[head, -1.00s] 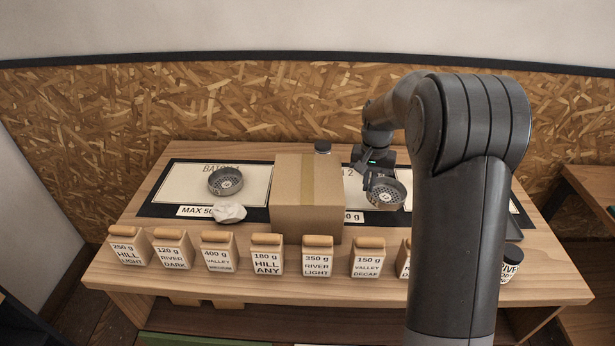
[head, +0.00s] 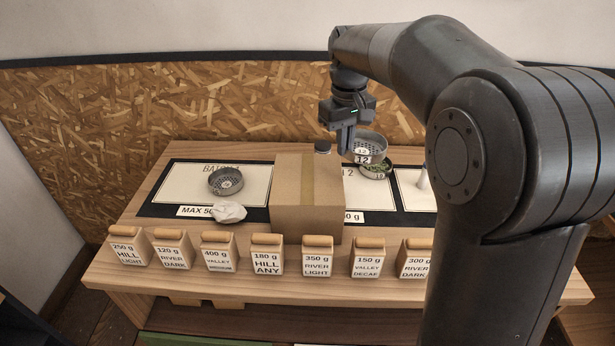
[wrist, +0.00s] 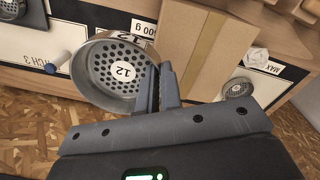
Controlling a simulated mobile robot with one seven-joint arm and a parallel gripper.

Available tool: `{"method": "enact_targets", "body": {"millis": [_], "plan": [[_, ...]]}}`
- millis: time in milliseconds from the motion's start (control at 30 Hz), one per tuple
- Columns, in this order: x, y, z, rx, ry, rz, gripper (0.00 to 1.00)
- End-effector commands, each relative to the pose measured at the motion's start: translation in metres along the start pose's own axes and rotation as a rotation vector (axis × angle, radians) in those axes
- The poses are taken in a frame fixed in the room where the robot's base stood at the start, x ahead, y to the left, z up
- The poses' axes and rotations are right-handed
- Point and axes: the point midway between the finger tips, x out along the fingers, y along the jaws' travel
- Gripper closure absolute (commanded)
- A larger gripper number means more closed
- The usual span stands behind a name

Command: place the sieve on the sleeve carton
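The sieve (head: 371,142) is a round grey metal cup with a perforated bottom and a label reading 12. My gripper (head: 346,146) is shut on its wall and holds it tilted in the air, to the right of the sleeve carton and roughly above its height. In the wrist view the sieve (wrist: 117,72) shows its perforated inside, with my fingers (wrist: 160,88) at its rim. The sleeve carton (head: 306,212) is a closed brown cardboard box with a tape strip, upright at the middle of the bench. It also shows in the wrist view (wrist: 194,42). Its top looks bare.
A second sieve (head: 226,181) sits on the left mat, with a crumpled white piece (head: 229,212) near it. Several labelled bean blocks (head: 267,257) line the front.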

Motion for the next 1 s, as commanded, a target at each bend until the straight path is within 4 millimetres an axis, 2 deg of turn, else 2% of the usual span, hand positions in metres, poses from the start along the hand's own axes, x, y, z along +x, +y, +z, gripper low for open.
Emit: {"method": "enact_targets", "body": {"millis": [100, 233, 600, 700, 1000], "plan": [[-0.018, -0.011, 0.004, -0.076, 0.001, 0.003, 1.0], [-0.018, -0.023, 0.0, -0.11, -0.003, 0.003, 1.0], [0.029, -0.086, -0.05, -0.11, -0.004, 0.004, 1.0], [0.038, -0.098, -0.06, -0.108, -0.003, 0.004, 1.0], [0.057, -0.106, -0.066, -0.105, -0.004, 0.004, 1.0]]}}
